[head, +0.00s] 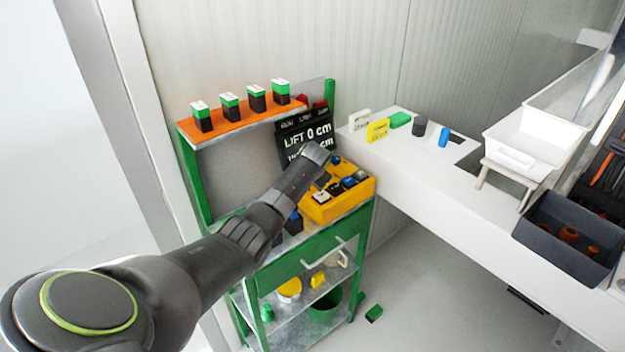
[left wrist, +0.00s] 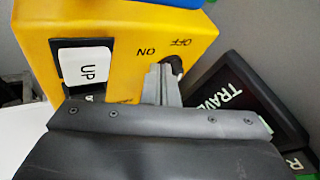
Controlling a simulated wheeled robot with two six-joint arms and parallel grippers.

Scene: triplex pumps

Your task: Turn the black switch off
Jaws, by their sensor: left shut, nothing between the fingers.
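A yellow control box (head: 362,192) stands on the green cart; it also fills the upper left wrist view (left wrist: 120,28). In the wrist view, the black switch (left wrist: 177,64) sits on the box near the printed ON and OFF marks. My left gripper (left wrist: 161,72) is shut and empty, its tips right beside the switch, partly hiding it. I cannot tell whether they touch. A white UP rocker (left wrist: 88,66) is to the left on the same face. In the head view my left arm reaches over the box and hides part of it. My right gripper is not in view.
A black display (head: 318,130) reading "LIFT 0 cm" stands behind the box. An orange shelf (head: 240,122) holds several green-and-black blocks. A white counter (head: 420,165) to the right carries small coloured parts. A white bin (head: 515,158) and a dark bin (head: 555,245) are further right.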

